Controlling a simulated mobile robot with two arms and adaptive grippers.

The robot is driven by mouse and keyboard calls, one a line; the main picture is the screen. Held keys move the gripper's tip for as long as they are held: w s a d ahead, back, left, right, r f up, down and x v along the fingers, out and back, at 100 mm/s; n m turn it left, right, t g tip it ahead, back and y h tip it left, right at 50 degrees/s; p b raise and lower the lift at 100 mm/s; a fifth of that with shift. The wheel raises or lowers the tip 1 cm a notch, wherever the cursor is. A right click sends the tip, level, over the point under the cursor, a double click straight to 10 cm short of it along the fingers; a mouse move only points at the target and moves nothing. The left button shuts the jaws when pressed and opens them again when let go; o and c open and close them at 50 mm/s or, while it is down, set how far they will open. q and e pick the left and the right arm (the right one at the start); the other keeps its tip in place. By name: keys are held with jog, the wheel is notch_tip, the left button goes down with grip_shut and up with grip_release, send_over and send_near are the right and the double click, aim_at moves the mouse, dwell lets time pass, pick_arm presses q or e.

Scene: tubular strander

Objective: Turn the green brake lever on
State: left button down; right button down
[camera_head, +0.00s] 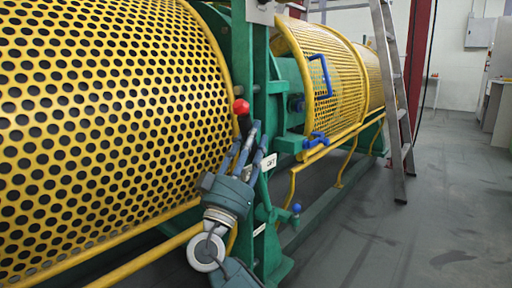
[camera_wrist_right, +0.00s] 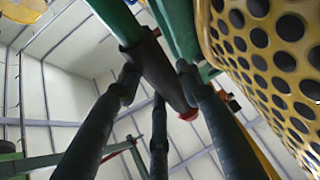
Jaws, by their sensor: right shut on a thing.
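The brake lever shows a red knob (camera_head: 241,107) on a dark grip at the front of the green machine frame. My right gripper (camera_head: 246,142) has its fingers around the grip just below the knob. In the right wrist view, the green bar of the lever (camera_wrist_right: 114,18) runs into a black grip (camera_wrist_right: 152,58) and ends at the red knob. The dark fingers of my right gripper (camera_wrist_right: 158,80) close around that grip from both sides. My fingers hide part of the lever in the head view. My left gripper is not in view.
Yellow perforated guards (camera_head: 100,120) flank the frame. A small white label (camera_head: 269,161) sits right of my gripper. Another lever with a blue knob (camera_head: 296,208) is lower right. A blue handle (camera_head: 321,78) and a ladder (camera_head: 393,90) stand farther back. The floor at right is clear.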

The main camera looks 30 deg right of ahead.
jog(key=shift+a+f, duration=0.2)
jog(key=shift+a, duration=0.05)
jog(key=c, duration=1.4)
grip_release()
jog(key=shift+c, duration=0.2)
jog(key=shift+r, duration=0.1)
jog(key=v, duration=1.2)
jog(key=shift+s, duration=0.1)
